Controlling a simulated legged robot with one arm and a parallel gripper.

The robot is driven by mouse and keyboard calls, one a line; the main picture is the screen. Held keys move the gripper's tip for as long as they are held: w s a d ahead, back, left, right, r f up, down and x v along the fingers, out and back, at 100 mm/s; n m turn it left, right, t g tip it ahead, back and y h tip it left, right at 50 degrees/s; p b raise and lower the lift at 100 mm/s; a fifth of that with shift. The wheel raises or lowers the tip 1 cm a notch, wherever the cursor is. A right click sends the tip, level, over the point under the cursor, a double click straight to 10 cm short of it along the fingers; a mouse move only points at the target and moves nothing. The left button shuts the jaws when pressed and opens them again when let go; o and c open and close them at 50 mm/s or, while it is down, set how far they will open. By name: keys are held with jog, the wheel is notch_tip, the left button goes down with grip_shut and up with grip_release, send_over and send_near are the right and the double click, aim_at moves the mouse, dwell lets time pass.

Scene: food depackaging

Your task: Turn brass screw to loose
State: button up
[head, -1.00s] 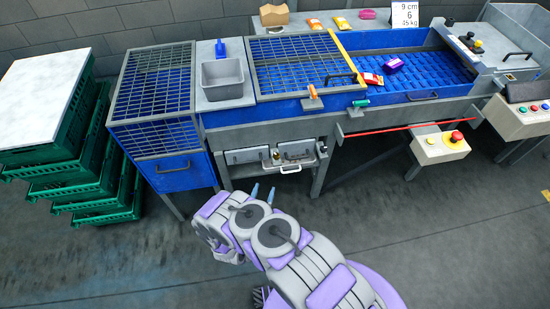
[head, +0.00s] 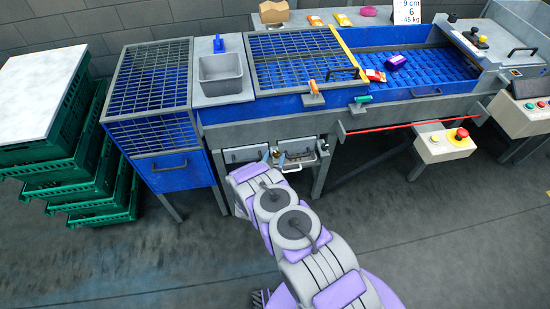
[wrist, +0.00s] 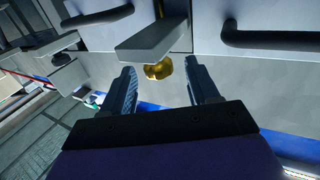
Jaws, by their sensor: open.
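The brass screw (wrist: 158,71) shows in the wrist view as a round golden knob, partly hidden behind a grey plate (wrist: 152,42) that juts out above it. My gripper (wrist: 161,84) is open, with one dark finger on each side of the screw in the picture. I cannot tell whether the fingers reach as deep as the screw, and no grip on it shows. In the head view my gripper (head: 272,158) is at the small cabinet front under the machine, and my arm hides part of that area.
Two grey cabinet doors (head: 245,154) sit below the blue machine, with a dark handle (wrist: 268,38) on one. Green crates (head: 70,150) are stacked at left. The floor in front is clear.

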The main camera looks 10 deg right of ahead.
jog(key=shift+w+d, duration=0.25)
jog(key=shift+w, duration=0.2)
jog(key=c, duration=1)
